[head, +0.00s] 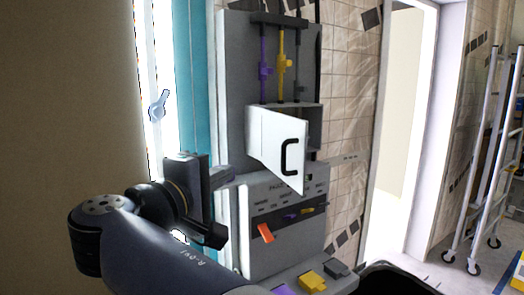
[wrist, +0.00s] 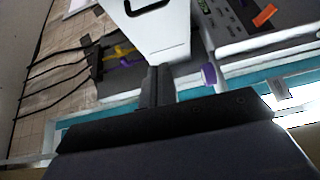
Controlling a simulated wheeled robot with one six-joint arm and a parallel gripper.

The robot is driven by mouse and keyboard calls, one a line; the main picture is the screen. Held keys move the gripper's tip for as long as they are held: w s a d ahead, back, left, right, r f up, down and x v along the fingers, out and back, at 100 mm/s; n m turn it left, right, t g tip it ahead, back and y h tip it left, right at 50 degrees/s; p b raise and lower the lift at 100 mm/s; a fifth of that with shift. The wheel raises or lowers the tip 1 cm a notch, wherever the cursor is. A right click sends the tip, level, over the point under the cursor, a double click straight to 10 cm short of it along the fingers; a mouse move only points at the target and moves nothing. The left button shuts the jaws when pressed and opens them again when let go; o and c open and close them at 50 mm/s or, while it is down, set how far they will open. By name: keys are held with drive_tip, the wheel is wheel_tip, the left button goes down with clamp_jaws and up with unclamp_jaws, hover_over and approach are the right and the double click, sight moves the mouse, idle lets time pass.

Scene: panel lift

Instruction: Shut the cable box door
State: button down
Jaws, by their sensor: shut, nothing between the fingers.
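The cable box door (head: 272,142) is a white panel with a black C-shaped handle (head: 289,157). It stands open, its handle edge swung out from the grey cable box (head: 312,115). In the wrist view the door (wrist: 160,38) and part of its handle show just beyond the fingertips. My gripper (head: 225,176) is left of the door in the head view, at about the height of its lower edge. In the wrist view my gripper (wrist: 158,72) is shut and empty, its fingers overlapping the door's edge. I cannot tell whether they touch it.
Purple and yellow cable fittings (head: 282,65) hang above the box. Below are a labelled panel with an orange lever (head: 265,233) and a ledge with a yellow block (head: 312,281). A purple-ended knob (wrist: 208,74) is close beside my fingers. A ladder (head: 485,150) stands far right.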

drive_tip(key=w+d+p, duration=0.4)
drive_tip(key=w+d, duration=0.4)
drive_tip(key=shift+d, duration=0.15)
drive_tip(key=shift+w+f, duration=0.1)
idle(0.4)
